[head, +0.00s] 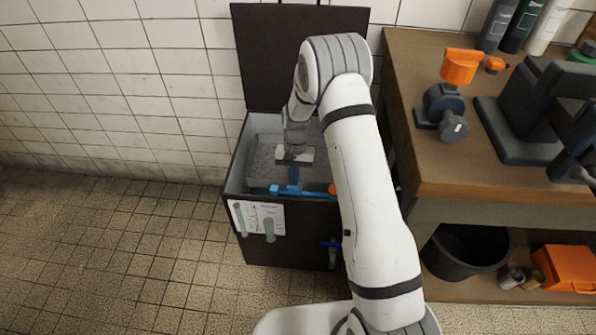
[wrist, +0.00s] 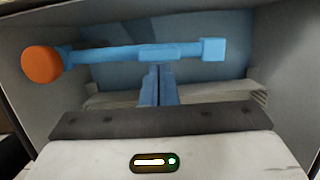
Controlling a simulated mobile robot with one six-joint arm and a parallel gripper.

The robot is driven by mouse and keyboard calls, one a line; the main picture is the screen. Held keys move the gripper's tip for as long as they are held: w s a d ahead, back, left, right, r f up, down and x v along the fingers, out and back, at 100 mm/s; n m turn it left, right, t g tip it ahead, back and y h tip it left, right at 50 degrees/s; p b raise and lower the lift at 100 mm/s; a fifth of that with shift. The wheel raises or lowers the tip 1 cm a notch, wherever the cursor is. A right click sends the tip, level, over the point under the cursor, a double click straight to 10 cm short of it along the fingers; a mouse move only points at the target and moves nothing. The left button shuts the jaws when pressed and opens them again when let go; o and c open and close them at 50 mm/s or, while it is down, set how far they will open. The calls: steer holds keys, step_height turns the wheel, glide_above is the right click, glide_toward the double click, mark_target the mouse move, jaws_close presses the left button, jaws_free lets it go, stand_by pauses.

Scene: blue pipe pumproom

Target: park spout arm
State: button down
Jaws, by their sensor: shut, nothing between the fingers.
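The spout arm is a light blue bar (head: 270,189) across the front of the inside of an open dark box. In the wrist view the bar (wrist: 120,53) runs nearly level, with an orange knob (wrist: 41,65) at its left end and a square blue block at its right end. My gripper (head: 293,180) reaches down into the box. Its blue fingers (wrist: 158,72) are shut together and empty, with their tips at the middle of the bar. I cannot tell whether they touch it. The orange end shows partly in the head view (head: 332,190), behind my arm.
The box (head: 240,185) has its dark lid (head: 300,55) raised against the tiled wall, and a paper sheet on its front. A wooden bench (head: 425,150) with a blue-grey fitting, orange caps and bottles stands at the right. The tiled floor at left is clear.

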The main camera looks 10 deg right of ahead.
steer(key=shift+s+a, duration=0.15)
steer(key=shift+s, duration=0.15)
steer(key=shift+n, duration=0.3)
steer(key=w+d+r+p, duration=0.1)
steer(key=w+r+p, duration=0.1)
steer(key=w+r, duration=0.4)
steer(key=v, duration=0.3)
steer(key=shift+s+r, duration=0.2)
steer(key=shift+r, duration=0.2)
steer(key=shift+s+d, duration=0.1)
